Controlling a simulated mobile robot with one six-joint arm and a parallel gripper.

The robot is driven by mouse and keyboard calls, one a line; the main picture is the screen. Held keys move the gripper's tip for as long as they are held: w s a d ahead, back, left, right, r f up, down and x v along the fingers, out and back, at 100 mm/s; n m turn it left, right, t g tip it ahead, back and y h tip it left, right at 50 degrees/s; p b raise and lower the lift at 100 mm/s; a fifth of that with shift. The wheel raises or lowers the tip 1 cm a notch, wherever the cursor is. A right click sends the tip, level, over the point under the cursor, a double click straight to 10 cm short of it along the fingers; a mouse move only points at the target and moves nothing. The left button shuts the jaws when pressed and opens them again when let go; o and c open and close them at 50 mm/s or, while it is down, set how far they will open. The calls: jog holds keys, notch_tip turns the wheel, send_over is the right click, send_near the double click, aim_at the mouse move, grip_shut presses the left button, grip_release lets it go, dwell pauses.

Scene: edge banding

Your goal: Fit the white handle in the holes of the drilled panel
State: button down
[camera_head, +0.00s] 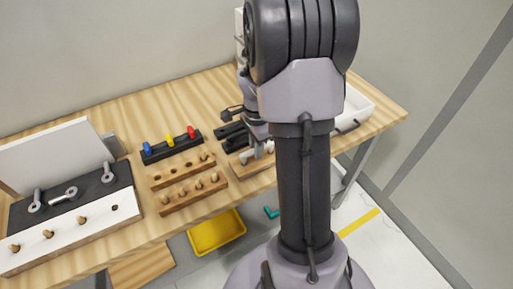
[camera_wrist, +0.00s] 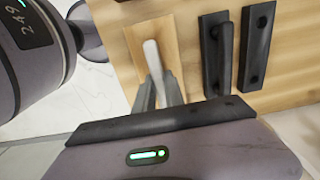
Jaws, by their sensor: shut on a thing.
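The white handle (camera_wrist: 152,56) is between the fingertips of my gripper (camera_wrist: 158,92), which is shut on it, in the wrist view. The handle lies over a light wooden panel (camera_wrist: 168,32), which looks like the drilled panel. Its holes are hidden, and I cannot tell whether the handle sits in them or just above. In the head view a little of the white handle (camera_head: 257,154) shows below my gripper (camera_head: 256,140), over the small wooden panel (camera_head: 239,169) near the table's front edge. My arm hides much of this area.
Beside the panel are a black handle (camera_wrist: 226,55) and a black bar with holes (camera_wrist: 257,45). To the left in the head view are wooden peg boards (camera_head: 194,193), a black block with coloured items (camera_head: 171,147) and a white board with knobs (camera_head: 70,236). A white tray (camera_head: 358,104) stands right.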

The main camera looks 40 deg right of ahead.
jog(key=shift+f+b, duration=0.45)
jog(key=shift+f, duration=0.05)
dwell(0.4)
jog(key=c, duration=1.3)
grip_release()
jog(key=shift+c, duration=0.2)
notch_tip(320, 180, up, 5)
jog(key=p, duration=0.4)
